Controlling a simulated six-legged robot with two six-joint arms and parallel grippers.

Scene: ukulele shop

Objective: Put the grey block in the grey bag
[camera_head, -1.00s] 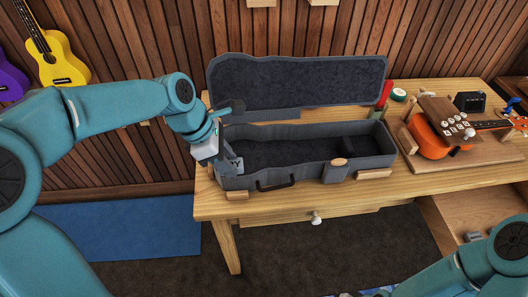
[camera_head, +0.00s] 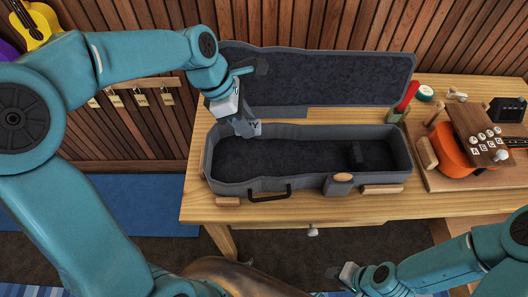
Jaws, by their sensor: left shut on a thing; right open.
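A grey case (camera_head: 300,188), taken to be the grey bag, lies open on the wooden bench. Its lid (camera_head: 320,80) stands up behind it and its inside is dark and looks empty, with a small divider toward the right. My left gripper (camera_head: 250,129) is over the case's back rim, left of the middle, pointing down. It is shut on a small grey piece, likely the grey block (camera_head: 255,128), which shows a dark Y-like mark and blends with the grey fingers. My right gripper (camera_head: 346,275) is open at the bottom, in front of the bench, well away from the case.
On the bench (camera_head: 440,205), an orange ukulele (camera_head: 450,157) lies in a wooden holder to the right. A red-handled tool (camera_head: 405,98) and a small dark box (camera_head: 508,109) stand behind. A brown curved thing (camera_head: 240,273) is at the bottom. Bench front is clear.

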